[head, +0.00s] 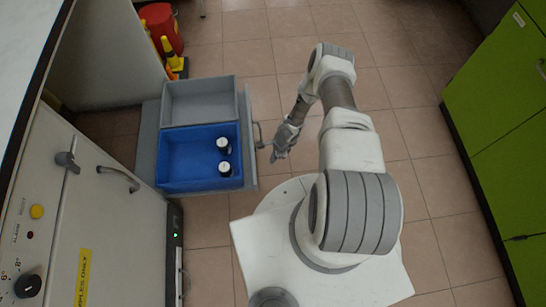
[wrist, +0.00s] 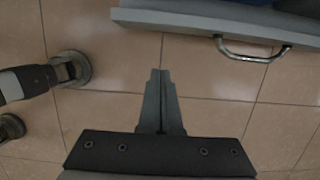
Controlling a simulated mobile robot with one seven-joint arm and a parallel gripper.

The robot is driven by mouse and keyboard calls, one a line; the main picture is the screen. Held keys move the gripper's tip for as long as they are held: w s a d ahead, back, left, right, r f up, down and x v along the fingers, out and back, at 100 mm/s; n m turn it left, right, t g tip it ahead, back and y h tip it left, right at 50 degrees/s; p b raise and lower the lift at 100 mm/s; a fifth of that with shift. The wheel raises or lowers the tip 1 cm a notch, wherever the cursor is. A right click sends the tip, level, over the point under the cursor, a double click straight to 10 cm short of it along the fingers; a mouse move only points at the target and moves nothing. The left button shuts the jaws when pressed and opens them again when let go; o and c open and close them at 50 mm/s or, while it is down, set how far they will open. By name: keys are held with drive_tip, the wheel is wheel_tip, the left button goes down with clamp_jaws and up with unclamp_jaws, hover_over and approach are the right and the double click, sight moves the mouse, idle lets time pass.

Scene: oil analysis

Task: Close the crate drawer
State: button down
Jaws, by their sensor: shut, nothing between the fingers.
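The crate drawer (head: 251,160) is pulled out over the floor, to the right of the white cabinet. Its grey front edge also shows at the top of the wrist view (wrist: 180,20). The metal handle (head: 259,136) is on the front, and in the wrist view it is a curved bar (wrist: 252,54). A grey crate (head: 200,83) and a blue crate (head: 200,183) sit side by side on the drawer. My gripper (head: 275,160) is just right of the drawer front, near the handle. In the wrist view its fingers (wrist: 160,73) are together and empty, apart from the handle.
Two white-and-black containers (head: 224,157) stand in the blue crate. The white cabinet (head: 105,215) with knobs is at left. A red bin (head: 161,27) and a yellow object (head: 174,62) stand behind the drawer. Green cabinets (head: 500,100) line the right.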

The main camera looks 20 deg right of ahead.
drive_tip(key=w+a+f+b, duration=0.1)
drive_tip(key=a+f+b, duration=0.1)
drive_tip(key=a+f, duration=0.2)
drive_tip(key=shift+a+f+b, duration=0.4)
drive_tip(key=shift+a, duration=0.15)
